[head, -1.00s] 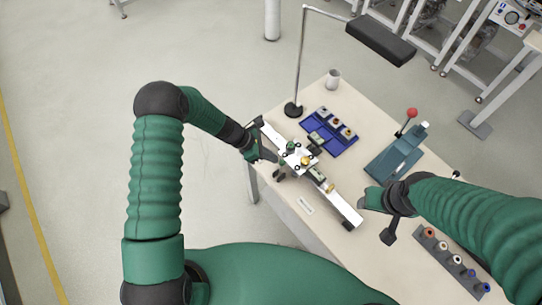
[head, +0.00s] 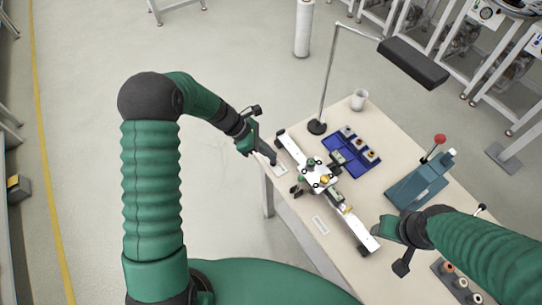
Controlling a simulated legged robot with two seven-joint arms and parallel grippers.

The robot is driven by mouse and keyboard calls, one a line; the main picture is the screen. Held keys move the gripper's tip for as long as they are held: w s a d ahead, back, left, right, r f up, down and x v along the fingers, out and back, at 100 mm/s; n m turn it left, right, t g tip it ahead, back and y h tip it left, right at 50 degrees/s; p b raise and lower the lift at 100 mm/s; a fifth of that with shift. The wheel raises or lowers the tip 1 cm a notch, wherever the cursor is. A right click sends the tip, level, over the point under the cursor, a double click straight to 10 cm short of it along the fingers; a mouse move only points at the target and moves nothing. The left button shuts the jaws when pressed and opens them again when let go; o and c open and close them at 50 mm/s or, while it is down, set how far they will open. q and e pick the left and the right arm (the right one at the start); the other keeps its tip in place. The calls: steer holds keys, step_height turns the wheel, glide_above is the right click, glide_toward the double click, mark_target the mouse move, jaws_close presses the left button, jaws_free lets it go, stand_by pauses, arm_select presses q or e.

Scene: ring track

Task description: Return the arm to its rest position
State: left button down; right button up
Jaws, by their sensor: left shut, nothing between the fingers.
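My left arm comes in from the left, and its gripper (head: 268,156) is shut and empty. It hangs over the table's left corner, just left of the white track (head: 354,226), apart from it. The track lies across the table, with a white plate (head: 318,177) bearing small green, dark and yellow parts at its middle. My right gripper (head: 386,234) hangs over the table's right part near the track's lower end. Its fingers are too small and too hidden to tell whether they are open.
A blue tray (head: 345,168) with small parts lies behind the track. A lamp stand (head: 317,127), a white cup (head: 359,99), a blue-grey press (head: 420,184) with a red knob and a dark holder (head: 448,284) with several round pieces stand around. The floor left of the table is clear.

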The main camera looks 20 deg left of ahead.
arm_select(q)
steer(key=s+a+m+y+b, duration=0.2)
steer(key=s+m+y+b, duration=0.1)
steer(key=s+m, duration=0.6)
steer(key=s+a+m+t+y+b, duration=0.1)
steer(key=s+m+y+b, duration=0.3)
steer(key=s+m, duration=0.5)
steer(key=shift+a+f+m+b, duration=0.45)
steer(key=shift+m+b, duration=0.35)
steer(key=shift+m, duration=1.2)
arm_select(e)
step_height(320, 180, down, 8)
steer(key=a, duration=0.2)
